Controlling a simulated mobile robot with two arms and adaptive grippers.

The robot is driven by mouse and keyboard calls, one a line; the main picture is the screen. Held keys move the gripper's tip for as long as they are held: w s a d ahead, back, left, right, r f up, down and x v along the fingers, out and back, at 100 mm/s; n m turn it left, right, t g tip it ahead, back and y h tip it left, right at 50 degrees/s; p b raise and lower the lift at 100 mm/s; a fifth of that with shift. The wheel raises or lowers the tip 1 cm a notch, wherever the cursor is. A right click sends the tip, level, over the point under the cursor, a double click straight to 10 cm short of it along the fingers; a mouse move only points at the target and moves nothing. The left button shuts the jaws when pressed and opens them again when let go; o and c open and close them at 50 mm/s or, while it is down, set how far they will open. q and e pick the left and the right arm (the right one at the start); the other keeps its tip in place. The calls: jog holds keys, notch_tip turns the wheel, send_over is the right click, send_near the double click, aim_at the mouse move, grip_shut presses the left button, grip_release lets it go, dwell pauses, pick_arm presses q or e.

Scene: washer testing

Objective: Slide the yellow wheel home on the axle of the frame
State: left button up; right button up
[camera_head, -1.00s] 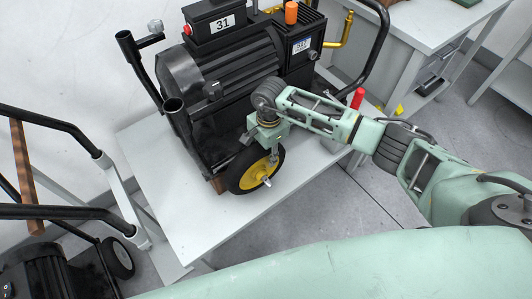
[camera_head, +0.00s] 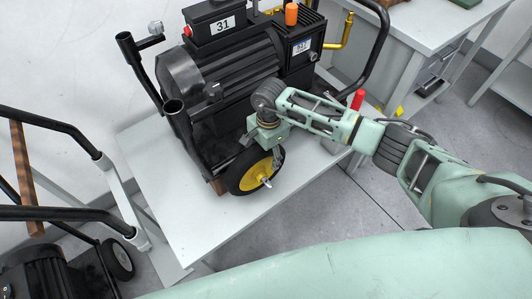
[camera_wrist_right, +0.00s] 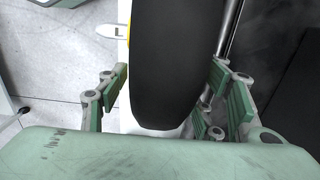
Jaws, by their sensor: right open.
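The yellow wheel (camera_head: 248,179) has a black tyre and a yellow hub. It stands upright at the near lower corner of the black frame (camera_head: 174,119). The metal axle tip (camera_head: 267,183) sticks out of the hub's middle. How far the wheel sits on the axle is hard to tell. My right gripper (camera_head: 267,153) is at the top of the wheel. In the right wrist view the tyre (camera_wrist_right: 178,65) stands between its two spread fingers, with a gap on the left side and a smaller one on the right. My left gripper is not in view.
The frame carries a motor with a "31" plate (camera_head: 222,24) and rests on a white table (camera_head: 200,228). The table is clear in front of the wheel. A red upright piece (camera_head: 357,99) stands beyond my right arm. Another machine (camera_head: 45,268) is at lower left.

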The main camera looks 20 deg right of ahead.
jog(key=r, duration=1.2)
jog(key=shift+w+d, duration=0.15)
jog(key=shift+d, duration=0.1)
